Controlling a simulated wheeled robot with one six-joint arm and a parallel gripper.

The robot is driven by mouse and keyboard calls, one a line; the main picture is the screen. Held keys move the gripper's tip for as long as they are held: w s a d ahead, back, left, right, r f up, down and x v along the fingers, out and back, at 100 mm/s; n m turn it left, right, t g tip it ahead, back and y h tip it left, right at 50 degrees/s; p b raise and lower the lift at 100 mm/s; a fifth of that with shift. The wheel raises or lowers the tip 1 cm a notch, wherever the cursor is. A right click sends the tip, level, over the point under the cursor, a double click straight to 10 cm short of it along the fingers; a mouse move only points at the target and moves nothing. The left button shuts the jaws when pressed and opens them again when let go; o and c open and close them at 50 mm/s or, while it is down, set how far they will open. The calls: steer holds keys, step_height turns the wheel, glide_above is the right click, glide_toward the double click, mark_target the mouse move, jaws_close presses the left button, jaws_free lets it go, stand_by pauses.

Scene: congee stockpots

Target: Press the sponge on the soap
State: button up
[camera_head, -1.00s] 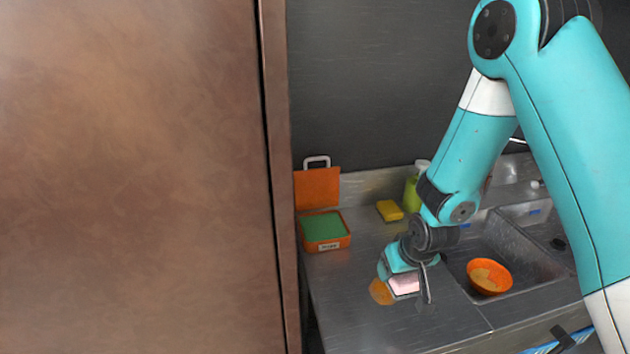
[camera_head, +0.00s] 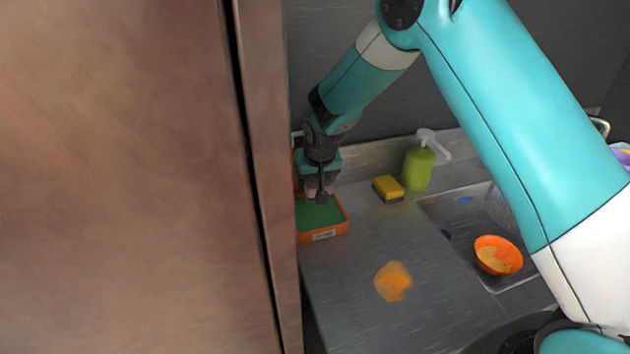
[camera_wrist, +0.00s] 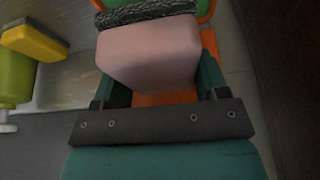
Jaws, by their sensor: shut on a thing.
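My gripper (camera_head: 319,190) is shut on a pink sponge (camera_wrist: 150,55) with a dark rough layer on its far face. It holds the sponge over the orange box (camera_head: 325,236) with the green soap surface (camera_head: 318,216), at the left of the counter. In the wrist view the sponge fills the space between the fingers, and a bit of the green and orange box shows behind it. I cannot tell whether the sponge touches the green surface. In the head view the gripper mostly hides the sponge and the back of the box.
A yellow sponge (camera_head: 388,188) and a green soap bottle (camera_head: 418,167) stand at the back of the counter. An orange stain (camera_head: 393,281) marks the clear counter in front. An orange bowl (camera_head: 497,255) sits in the sink (camera_head: 463,209). A brown panel (camera_head: 120,180) stands close on the left.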

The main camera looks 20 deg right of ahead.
mark_target(313, 206)
steer(key=shift+f+b, duration=1.75)
steer(key=shift+f, duration=1.25)
steer(key=shift+f+b, duration=0.45)
steer(key=shift+f, duration=0.1)
steer(key=shift+r+p, duration=2.15)
steer(key=shift+r, duration=1.4)
